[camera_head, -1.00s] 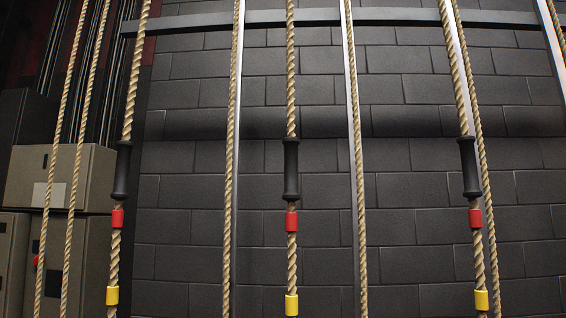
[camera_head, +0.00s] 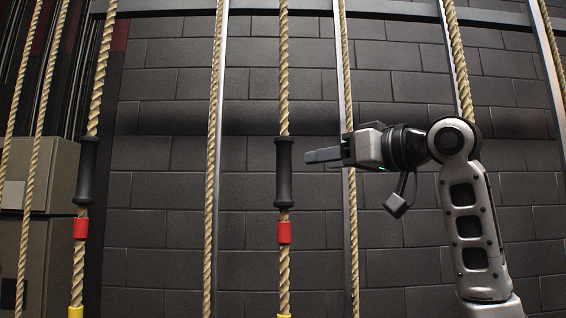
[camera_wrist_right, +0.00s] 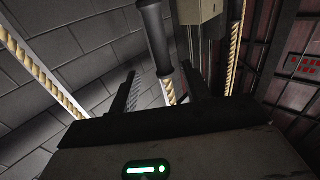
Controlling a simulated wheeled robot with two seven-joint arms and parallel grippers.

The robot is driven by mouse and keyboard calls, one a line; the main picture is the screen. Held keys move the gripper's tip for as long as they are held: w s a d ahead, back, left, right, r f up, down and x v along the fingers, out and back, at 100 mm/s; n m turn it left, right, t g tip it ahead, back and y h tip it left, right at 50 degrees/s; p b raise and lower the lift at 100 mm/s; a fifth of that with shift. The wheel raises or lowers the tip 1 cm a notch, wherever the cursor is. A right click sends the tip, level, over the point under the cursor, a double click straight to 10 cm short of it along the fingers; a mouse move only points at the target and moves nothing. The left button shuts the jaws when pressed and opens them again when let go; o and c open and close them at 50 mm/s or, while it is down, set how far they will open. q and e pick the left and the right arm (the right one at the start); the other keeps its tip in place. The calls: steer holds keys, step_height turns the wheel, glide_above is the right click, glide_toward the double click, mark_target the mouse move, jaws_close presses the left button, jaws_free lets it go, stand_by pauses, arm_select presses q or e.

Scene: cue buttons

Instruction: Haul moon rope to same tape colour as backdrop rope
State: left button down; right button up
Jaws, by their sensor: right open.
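Two thick ropes with black grips show in the head view. The left rope (camera_head: 102,70) has a black grip (camera_head: 87,170), red tape (camera_head: 81,228) and yellow tape at the bottom edge. The middle rope (camera_head: 284,75) has a black grip (camera_head: 284,172), red tape (camera_head: 284,232) and a sliver of yellow tape at the bottom edge. I cannot read which is moon or backdrop. My right gripper (camera_head: 322,156) is open, just right of the middle grip and apart from it. In the right wrist view a black grip (camera_wrist_right: 155,38) stands ahead between the open fingers. My left gripper is out of view.
Thin ropes (camera_head: 215,120) (camera_head: 347,70) hang between the thick ones. My right arm covers most of the right thick rope (camera_head: 459,60). A dark block wall (camera_head: 160,150) stands behind. Grey-beige cabinets (camera_head: 50,180) stand at the left.

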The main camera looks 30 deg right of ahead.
mark_target(289, 165)
steer(key=p+x, duration=0.2)
steer(key=x, duration=0.8)
steer(key=shift+a+p, duration=0.1)
steer(key=shift+p, duration=0.3)
steer(key=shift+w+a, duration=0.1)
steer(key=shift+w, duration=0.35)
